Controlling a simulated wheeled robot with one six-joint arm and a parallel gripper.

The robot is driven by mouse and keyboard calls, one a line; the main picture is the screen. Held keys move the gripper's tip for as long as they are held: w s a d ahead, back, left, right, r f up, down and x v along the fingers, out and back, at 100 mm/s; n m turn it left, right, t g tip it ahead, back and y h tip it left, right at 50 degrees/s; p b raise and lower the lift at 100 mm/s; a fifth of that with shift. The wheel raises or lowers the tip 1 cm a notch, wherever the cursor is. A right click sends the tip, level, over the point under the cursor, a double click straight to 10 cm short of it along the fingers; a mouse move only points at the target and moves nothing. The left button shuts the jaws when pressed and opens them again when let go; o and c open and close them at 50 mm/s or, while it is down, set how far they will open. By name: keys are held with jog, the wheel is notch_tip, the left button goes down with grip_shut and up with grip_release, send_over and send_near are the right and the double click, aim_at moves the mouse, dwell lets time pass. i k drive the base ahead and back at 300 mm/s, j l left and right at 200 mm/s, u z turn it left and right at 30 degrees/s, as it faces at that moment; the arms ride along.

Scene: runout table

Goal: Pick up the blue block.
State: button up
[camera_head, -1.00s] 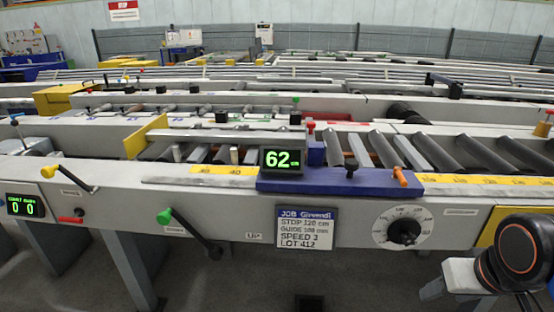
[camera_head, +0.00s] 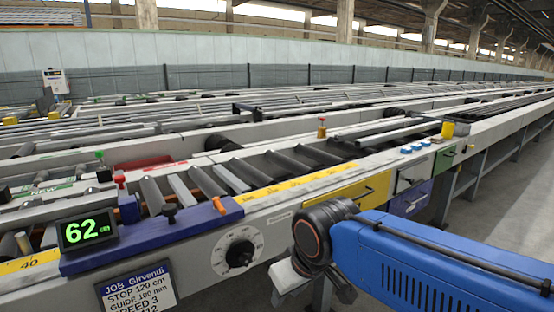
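A long blue stop carriage (camera_head: 150,240) lies along the front rail of the runout table. It bears a black display (camera_head: 86,230) reading 62 cm, a black knob (camera_head: 169,212) and an orange lever (camera_head: 219,205). A small upright blue block (camera_head: 129,208) stands at the carriage's back edge; I cannot tell whether it is loose or part of it. My blue arm (camera_head: 440,262) reaches in from the lower right, with a dark joint (camera_head: 322,232) right of the dial.
The runout table's grey rollers (camera_head: 250,172) run back to the right. A white dial (camera_head: 240,250) and a job sign (camera_head: 138,290) are on its front. Blue buttons (camera_head: 414,147) and a yellow cylinder (camera_head: 448,129) sit farther along. Open floor (camera_head: 500,215) lies at the right.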

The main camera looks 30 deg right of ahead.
aim_at(406, 150)
jog(key=i+l, duration=0.1)
jog(key=l, duration=0.75)
jog(key=i+l, duration=0.1)
jog(key=l, duration=0.8)
jog(key=i+l, duration=0.1)
jog(key=l, duration=0.75)
jog(key=i+l, duration=0.1)
jog(key=l, duration=0.8)
jog(key=i+l, duration=0.15)
jog(key=l, duration=0.7)
jog(key=i+l, duration=0.1)
jog(key=l, duration=0.75)
jog(key=i+l, duration=0.1)
jog(key=l, duration=0.8)
jog(key=u, duration=0.05)
